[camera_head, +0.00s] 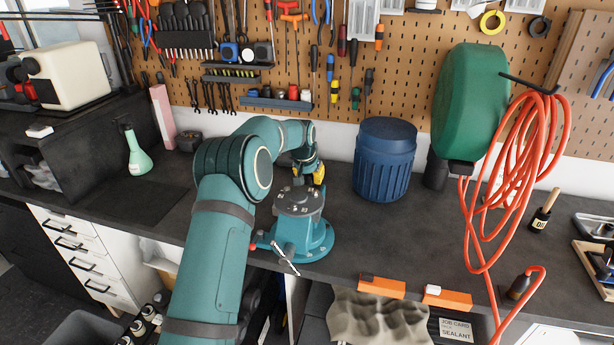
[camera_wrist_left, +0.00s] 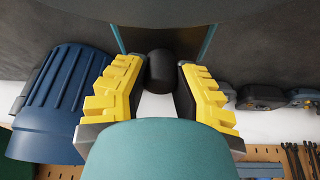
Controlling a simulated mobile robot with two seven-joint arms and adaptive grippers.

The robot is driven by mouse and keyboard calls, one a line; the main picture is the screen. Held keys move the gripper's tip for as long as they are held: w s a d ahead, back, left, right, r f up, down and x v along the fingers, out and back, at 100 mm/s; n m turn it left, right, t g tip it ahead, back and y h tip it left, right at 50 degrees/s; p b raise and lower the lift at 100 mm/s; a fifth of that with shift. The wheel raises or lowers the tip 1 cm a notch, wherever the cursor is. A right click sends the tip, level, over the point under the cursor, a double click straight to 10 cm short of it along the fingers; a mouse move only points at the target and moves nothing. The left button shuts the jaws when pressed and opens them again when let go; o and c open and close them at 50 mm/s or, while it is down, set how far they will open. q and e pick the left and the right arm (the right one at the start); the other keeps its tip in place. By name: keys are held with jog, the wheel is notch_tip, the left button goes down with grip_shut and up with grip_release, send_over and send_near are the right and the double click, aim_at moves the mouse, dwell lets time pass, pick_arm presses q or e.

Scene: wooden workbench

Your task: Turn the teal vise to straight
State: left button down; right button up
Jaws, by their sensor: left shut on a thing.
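The teal vise (camera_head: 296,232) stands on its round base at the front edge of the bench in the head view. Its grey jaws are on top, and its silver handle bar (camera_head: 285,261) hangs tilted at the front left. My left gripper (camera_head: 317,174) is at the far upper side of the vise, partly hidden by my arm and the vise. In the left wrist view its yellow fingers (camera_wrist_left: 161,88) stand on either side of a black round part (camera_wrist_left: 160,71); it is shut on part of the vise. The exact contact is hidden. My right gripper is out of view.
A blue barrel (camera_head: 385,160) stands close behind and right of the vise. A green spray bottle (camera_head: 138,155) stands at the left. Orange blocks (camera_head: 382,287) lie at the front edge.

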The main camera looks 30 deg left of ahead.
pick_arm(q)
jog(key=shift+d, duration=0.2)
dwell(0.4)
jog(key=c, duration=0.7)
grip_release()
jog(key=shift+w, duration=0.15)
jog(key=v, duration=1.2)
